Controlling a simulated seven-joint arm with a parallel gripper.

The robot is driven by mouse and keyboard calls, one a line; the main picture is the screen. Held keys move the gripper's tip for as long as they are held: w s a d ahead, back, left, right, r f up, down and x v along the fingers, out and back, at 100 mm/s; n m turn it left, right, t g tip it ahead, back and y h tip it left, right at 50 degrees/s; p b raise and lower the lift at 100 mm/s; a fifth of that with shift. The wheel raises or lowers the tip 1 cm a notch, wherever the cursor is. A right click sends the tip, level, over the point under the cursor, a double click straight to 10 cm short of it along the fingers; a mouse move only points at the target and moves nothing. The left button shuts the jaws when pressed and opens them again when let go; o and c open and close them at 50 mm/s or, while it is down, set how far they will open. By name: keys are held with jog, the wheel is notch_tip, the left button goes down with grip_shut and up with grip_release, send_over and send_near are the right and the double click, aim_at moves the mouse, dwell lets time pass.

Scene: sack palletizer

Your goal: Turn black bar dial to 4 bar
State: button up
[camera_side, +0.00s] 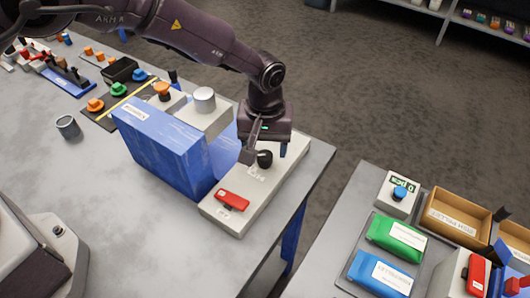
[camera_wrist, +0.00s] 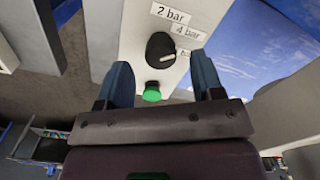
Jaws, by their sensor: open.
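The black bar dial (camera_side: 265,160) is a round knob on a light grey panel box (camera_side: 222,218) at the table's right edge. In the wrist view the dial (camera_wrist: 160,50) has a "2 bar" label (camera_wrist: 171,14) above it and a "4 bar" label (camera_wrist: 188,32) to its upper right. My gripper (camera_side: 265,150) is open just above the dial, one finger on each side. In the wrist view the dial lies beyond and between the fingertips, seemingly not gripped.
A green button (camera_wrist: 152,92) is close to the dial, between my fingers. A red switch (camera_side: 232,201) is at the panel's front end. A blue block (camera_side: 165,150) and a grey box with a round knob (camera_side: 204,99) stand left of the panel. The grey tabletop at front is clear.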

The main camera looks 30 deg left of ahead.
aim_at(265, 155)
notch_tip(265, 155, up, 10)
jog(key=shift+f, duration=0.2)
jog(key=shift+m, duration=0.3)
jog(key=s+a+r+m+t, duration=0.2)
jog(key=s+a+r, duration=0.7)
jog(key=s+a, duration=0.2)
jog(key=s+a+r+m+t, duration=0.3)
jog(key=s+a+r, duration=0.6)
jog(key=s+a, duration=0.3)
jog(key=shift+s+r+t, duration=0.15)
jog(key=shift+s+t, duration=0.15)
jog(key=shift+s, duration=0.85)
